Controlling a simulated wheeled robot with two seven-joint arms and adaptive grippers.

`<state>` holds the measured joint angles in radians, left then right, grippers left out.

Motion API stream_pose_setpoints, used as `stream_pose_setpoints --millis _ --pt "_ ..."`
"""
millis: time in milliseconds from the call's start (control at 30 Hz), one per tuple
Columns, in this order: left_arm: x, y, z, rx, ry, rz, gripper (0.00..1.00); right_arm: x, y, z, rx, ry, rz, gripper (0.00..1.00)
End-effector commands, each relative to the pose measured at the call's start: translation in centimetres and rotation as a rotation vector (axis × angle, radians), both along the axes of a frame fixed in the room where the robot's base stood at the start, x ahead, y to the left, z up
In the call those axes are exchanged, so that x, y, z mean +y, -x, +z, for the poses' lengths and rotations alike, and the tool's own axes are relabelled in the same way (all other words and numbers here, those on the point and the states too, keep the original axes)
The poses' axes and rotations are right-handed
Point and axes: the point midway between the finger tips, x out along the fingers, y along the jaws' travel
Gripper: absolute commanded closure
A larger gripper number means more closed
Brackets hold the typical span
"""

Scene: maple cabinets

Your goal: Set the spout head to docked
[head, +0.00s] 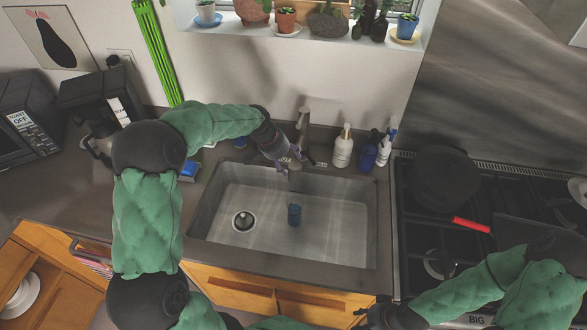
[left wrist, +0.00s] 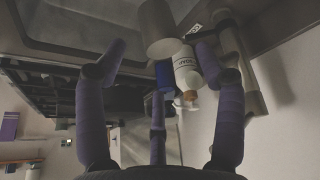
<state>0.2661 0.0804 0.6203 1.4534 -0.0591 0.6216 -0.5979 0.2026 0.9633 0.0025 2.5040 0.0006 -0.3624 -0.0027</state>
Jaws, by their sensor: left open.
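The grey faucet (head: 303,122) stands behind the sink (head: 330,255). My left gripper (head: 287,160) is at the faucet, over the sink's back edge, and its purple fingers cover part of the spout. In the left wrist view a grey cylinder, which looks like the spout head (left wrist: 157,28), is just beyond the open fingers (left wrist: 160,75). I cannot tell whether a finger touches it, or whether it is seated in its dock. My right gripper (head: 378,316) is at the bottom edge of the head view, dark and partly cut off.
A white soap bottle (head: 343,148) and blue bottles (head: 369,157) stand right of the faucet. The stove (head: 440,235) with a red-handled pan is to the right. Potted plants line the windowsill (head: 300,35).

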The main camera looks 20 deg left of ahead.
Motion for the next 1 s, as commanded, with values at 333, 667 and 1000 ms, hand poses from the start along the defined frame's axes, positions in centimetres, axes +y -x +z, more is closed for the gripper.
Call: stream_pose_setpoints --millis 333,667,1000 --pt "-1.2 -1.9 -5.2 0.002 0.001 0.0 0.3 0.0 0.0 0.1 0.0 0.0 0.0 0.6" --pt "-1.4 -2.4 -6.6 0.001 0.001 0.0 0.3 0.0 0.0 0.1 0.0 0.0 0.0 0.6" --pt "-1.4 -2.3 -6.6 0.001 0.0 0.001 0.78 0.0 0.0 0.1 0.0 0.0 0.0 0.6"
